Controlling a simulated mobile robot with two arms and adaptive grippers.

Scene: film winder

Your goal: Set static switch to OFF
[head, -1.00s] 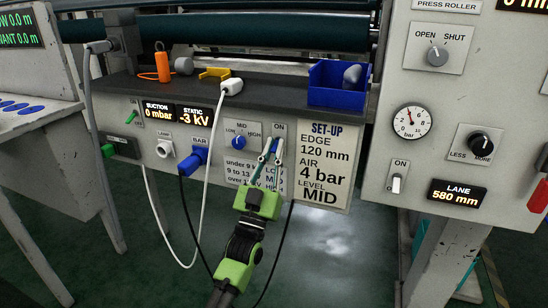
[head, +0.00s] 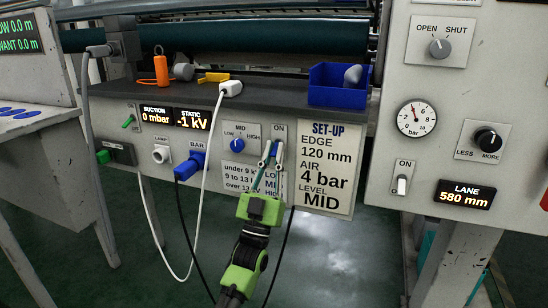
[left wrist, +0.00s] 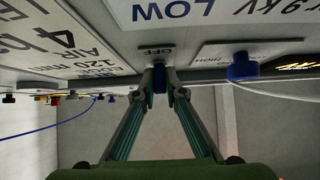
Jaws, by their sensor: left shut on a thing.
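The static switch is a small blue toggle (left wrist: 159,78) on a pale plate (head: 279,129) marked ON at the top in the head view. In the left wrist view it sits between my fingertips, close to the OFF label (left wrist: 157,50). My left gripper (head: 273,153) reaches up to it from below and is shut on it. The fingertips cover most of the toggle, so its exact tilt is hard to tell. The static display (head: 191,118) reads -1 kV. My right gripper is not in view.
A blue selector knob (head: 239,144) sits left of the switch, and the SET-UP card (head: 324,168) is to its right. A white cable (head: 203,165) and a black cable hang in front of the panel. A blue bin (head: 337,96) stands on the shelf above.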

